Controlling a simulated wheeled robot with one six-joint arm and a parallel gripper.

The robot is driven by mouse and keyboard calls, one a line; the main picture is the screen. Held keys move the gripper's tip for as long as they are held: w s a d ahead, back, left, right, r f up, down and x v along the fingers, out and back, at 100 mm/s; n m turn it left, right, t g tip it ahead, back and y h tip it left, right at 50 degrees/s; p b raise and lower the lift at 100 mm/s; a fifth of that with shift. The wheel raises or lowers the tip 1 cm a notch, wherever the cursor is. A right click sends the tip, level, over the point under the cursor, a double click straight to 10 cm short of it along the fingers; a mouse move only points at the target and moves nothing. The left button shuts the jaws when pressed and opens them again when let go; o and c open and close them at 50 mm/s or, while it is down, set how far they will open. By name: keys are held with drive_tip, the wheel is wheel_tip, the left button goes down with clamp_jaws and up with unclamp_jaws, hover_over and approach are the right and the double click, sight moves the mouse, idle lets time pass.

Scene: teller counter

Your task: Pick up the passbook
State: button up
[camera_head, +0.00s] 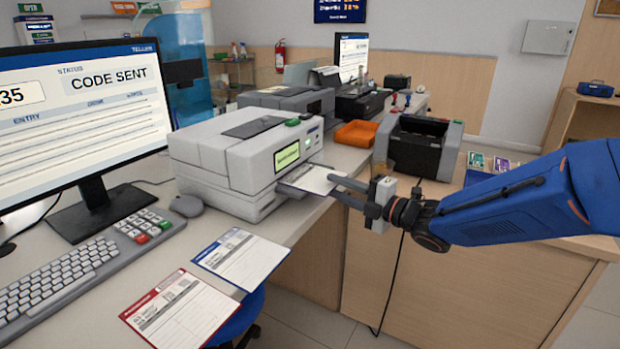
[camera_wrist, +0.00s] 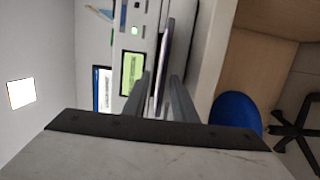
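The passbook (camera_head: 312,179) sticks out of the front slot of the white passbook printer (camera_head: 235,160), lying flat, pages up. In the wrist view the passbook (camera_wrist: 163,65) shows nearly edge-on as a thin pale and dark strip. My gripper (camera_head: 333,185) is at its outer edge, with fingers pointing at the printer. In the wrist view my gripper (camera_wrist: 162,90) is open, with one finger on each side of the strip. A gap shows on the right of the strip; whether the left finger touches it, I cannot tell.
A blue-headed slip (camera_head: 241,259) and a red-headed slip (camera_head: 180,309) lie on the near counter beside the keyboard (camera_head: 75,270). An orange tray (camera_head: 356,134) and a dark grey machine (camera_head: 418,147) stand beyond my gripper. A blue chair (camera_wrist: 236,112) is below the counter.

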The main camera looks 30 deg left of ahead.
sight(310, 177)
drive_tip(key=shift+x, duration=1.15)
drive_tip(key=shift+c, duration=0.3)
clamp_jaws()
drive_tip(key=shift+r, duration=0.15)
